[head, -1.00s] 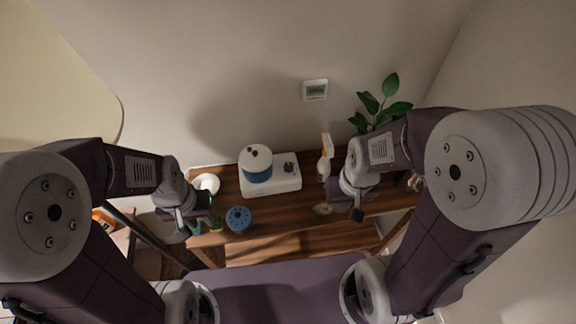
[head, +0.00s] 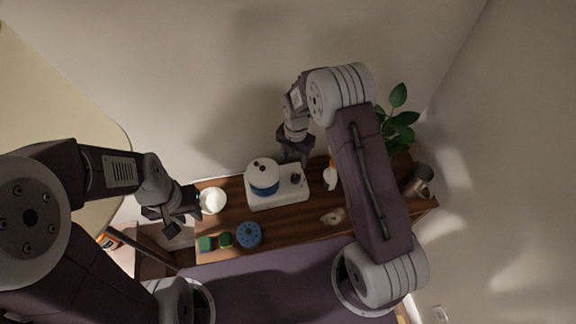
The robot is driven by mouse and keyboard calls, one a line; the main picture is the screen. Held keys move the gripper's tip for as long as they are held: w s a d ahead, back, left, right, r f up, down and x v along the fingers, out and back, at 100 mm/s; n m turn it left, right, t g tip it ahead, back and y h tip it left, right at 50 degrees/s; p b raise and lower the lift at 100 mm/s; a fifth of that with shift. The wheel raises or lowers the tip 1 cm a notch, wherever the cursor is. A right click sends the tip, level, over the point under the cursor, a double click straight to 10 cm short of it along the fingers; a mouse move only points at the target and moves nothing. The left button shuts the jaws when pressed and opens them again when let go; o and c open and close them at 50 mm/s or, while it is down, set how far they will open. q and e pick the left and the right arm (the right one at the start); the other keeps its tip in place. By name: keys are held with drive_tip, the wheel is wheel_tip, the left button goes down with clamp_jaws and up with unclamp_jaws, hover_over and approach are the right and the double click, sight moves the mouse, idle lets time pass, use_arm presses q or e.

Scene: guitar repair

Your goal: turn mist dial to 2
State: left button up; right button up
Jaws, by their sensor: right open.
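The white humidifier (head: 279,200) stands on the wooden table, with a round tank with a blue band (head: 263,178) on its left. The dark mist dial (head: 296,180) is on the right of its top; its setting is too small to read. My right gripper (head: 296,158) is above and just behind the dial, open, its fingers partly lost against the humidifier's back edge. I cannot tell whether it touches the dial. My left gripper (head: 170,220) hangs beyond the table's left edge, apart from the humidifier; its fingers are too unclear to judge.
A white bowl (head: 212,200), green blocks (head: 207,243), and a blue round object (head: 248,234) are on the table's left part. A white and orange spray bottle (head: 330,176) stands right of the humidifier, close to my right arm. A metal mug (head: 420,180) and a plant (head: 398,120) are at the right.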

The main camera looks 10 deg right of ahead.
sight(296, 177)
drive_tip(key=shift+s+d+f, duration=0.15)
drive_tip(key=shift+s, duration=0.5)
drive_tip(key=shift+s+d+f, duration=0.15)
drive_tip(key=shift+s, duration=0.45)
drive_tip(key=f, duration=0.2)
drive_tip(key=f+p, duration=0.1)
drive_tip(key=f, duration=0.2)
drive_tip(key=w+f+p, duration=0.1)
drive_tip(key=f, duration=0.1)
drive_tip(key=shift+a+f, duration=0.15)
drive_tip(key=shift+f, duration=0.25)
drive_tip(key=shift+s+f, duration=0.2)
drive_tip(key=shift+f, duration=0.05)
use_arm(q)
drive_tip(key=r, duration=0.1)
drive_tip(key=s+r, duration=0.1)
drive_tip(key=r, duration=0.1)
drive_tip(key=shift+s+d, duration=0.3)
drive_tip(key=shift+w, duration=0.1)
use_arm(e)
drive_tip(key=shift+w, duration=0.1)
drive_tip(key=shift+c, duration=0.3)
drive_tip(key=shift+f, duration=0.1)
drive_tip(key=c, duration=0.5)
clamp_jaws()
use_arm(q)
drive_tip(key=shift+f, duration=0.1)
